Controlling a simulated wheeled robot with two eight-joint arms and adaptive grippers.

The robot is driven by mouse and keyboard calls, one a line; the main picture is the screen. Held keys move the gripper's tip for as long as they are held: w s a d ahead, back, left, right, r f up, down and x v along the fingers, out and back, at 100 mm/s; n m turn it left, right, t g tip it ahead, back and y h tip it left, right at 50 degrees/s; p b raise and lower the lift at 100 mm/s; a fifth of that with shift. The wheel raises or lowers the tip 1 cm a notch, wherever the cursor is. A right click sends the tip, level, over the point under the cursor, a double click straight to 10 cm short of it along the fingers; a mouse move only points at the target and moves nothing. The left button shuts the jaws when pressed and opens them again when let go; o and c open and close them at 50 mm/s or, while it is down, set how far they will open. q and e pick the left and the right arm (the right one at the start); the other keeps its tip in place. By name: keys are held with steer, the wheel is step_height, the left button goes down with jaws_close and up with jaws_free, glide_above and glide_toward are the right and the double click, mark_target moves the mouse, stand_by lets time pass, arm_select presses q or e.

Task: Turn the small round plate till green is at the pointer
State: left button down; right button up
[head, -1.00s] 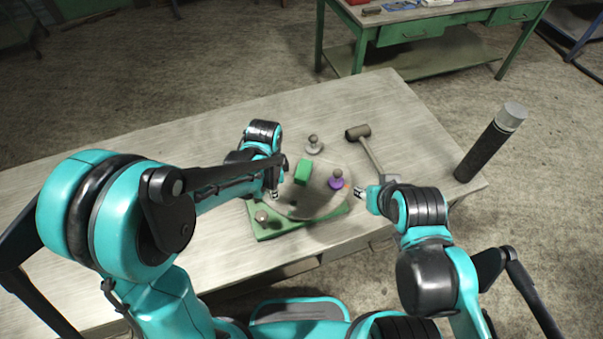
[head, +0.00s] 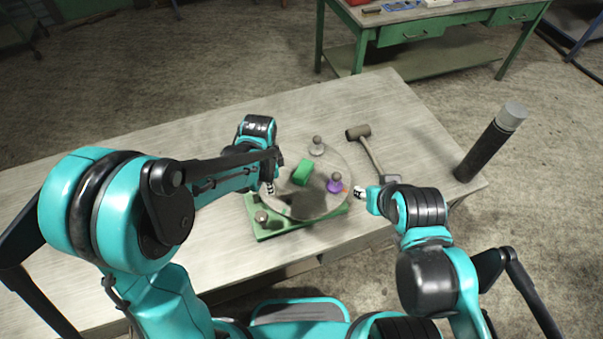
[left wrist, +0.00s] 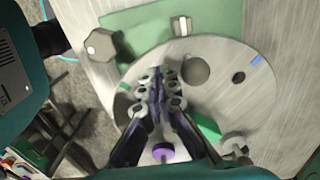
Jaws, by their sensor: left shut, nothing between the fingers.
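The small round plate (head: 318,208) is grey and lies on a green base (head: 270,232). It carries a green block (head: 302,173), a purple knob (head: 335,184) and a grey knob (head: 317,148). In the left wrist view, the plate's rim (left wrist: 275,105) has a green mark (left wrist: 124,87) left of the pale pointer (left wrist: 181,27) and a blue mark (left wrist: 256,59) right of it. My left gripper (head: 269,187), also in the left wrist view (left wrist: 160,88), is shut and empty over the plate's left part; contact is unclear. My right gripper (head: 361,192) is beside the plate's right edge, its jaws unclear.
A hexagonal knob (left wrist: 101,44) stands on the base's corner. A mallet (head: 370,150) lies behind the plate to the right. A dark cylinder (head: 490,143) stands at the table's right end. The table (head: 130,155) is clear at the back left.

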arm_select(q)
steer(key=shift+w+a, duration=0.45)
steer(key=shift+w, duration=0.25)
steer(key=shift+w+a+b, duration=0.3)
steer(key=shift+w+a, duration=0.05)
steer(key=shift+w, duration=0.45)
steer(key=shift+w+a, duration=0.25)
steer(key=shift+w, duration=0.7)
steer(key=shift+w+a, duration=0.15)
steer(key=shift+w, duration=0.65)
